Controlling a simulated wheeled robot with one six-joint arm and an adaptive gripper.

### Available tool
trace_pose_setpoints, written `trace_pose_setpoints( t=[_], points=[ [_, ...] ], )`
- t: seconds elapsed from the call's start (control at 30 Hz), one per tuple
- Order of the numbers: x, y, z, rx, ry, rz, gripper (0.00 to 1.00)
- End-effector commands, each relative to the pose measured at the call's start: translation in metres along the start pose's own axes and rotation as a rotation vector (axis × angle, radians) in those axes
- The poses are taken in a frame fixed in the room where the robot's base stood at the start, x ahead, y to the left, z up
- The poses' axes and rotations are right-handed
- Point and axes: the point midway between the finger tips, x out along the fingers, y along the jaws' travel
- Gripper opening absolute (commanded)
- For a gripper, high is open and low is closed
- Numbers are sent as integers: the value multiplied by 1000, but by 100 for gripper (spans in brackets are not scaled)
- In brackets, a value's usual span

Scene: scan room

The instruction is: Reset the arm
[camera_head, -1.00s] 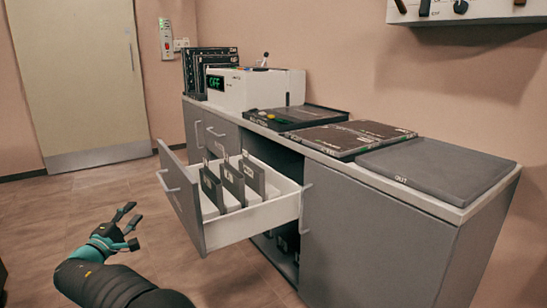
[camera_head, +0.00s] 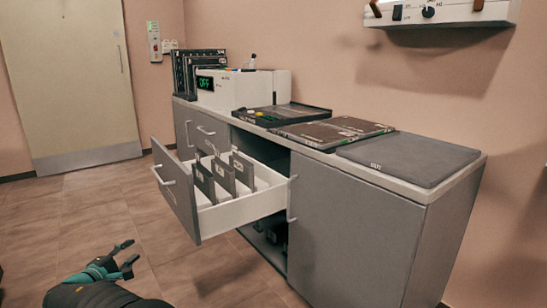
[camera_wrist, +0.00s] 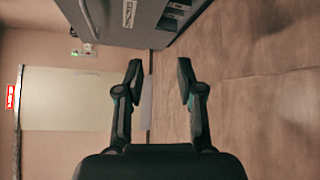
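My gripper (camera_head: 128,259) is at the lower left of the head view, in front of the pulled-out drawer and apart from it. Its fingers are spread and nothing is between them. In the wrist view my gripper (camera_wrist: 158,75) also shows open and empty, with the floor and a pale door beyond the fingertips. My arm folds in low at the bottom edge of the head view, and most of it is out of frame.
An open white drawer (camera_head: 240,213) with several dark upright plates juts from the grey cabinet (camera_head: 350,230). On the countertop are a white device (camera_head: 232,90) reading OFF, a dark tray (camera_head: 285,114), dark panels (camera_head: 335,131) and a grey mat (camera_head: 408,157). The floor (camera_head: 190,275) left of the drawer is clear.

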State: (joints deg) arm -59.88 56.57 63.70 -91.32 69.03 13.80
Motion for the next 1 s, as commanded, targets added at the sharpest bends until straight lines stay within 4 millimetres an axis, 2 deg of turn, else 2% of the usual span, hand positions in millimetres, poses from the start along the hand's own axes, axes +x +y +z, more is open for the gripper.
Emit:
trace_pose_setpoints(
  t=[0.1, 0.17, 0.27, 0.4, 0.67, 0.8, 1.0],
  points=[
    [-4, -31, 14, -22, -4, -115, 37],
    [-5, -44, 27, -26, -13, -183, 37],
    [-7, -62, 59, -17, -37, -314, 37],
    [-13, -76, 120, 33, -84, -505, 37],
    [-38, -82, 243, 214, -181, -811, 37],
    [-58, -80, 304, 340, -229, -938, 37],
    [-94, -76, 381, 542, -288, -1076, 37]
  ],
)
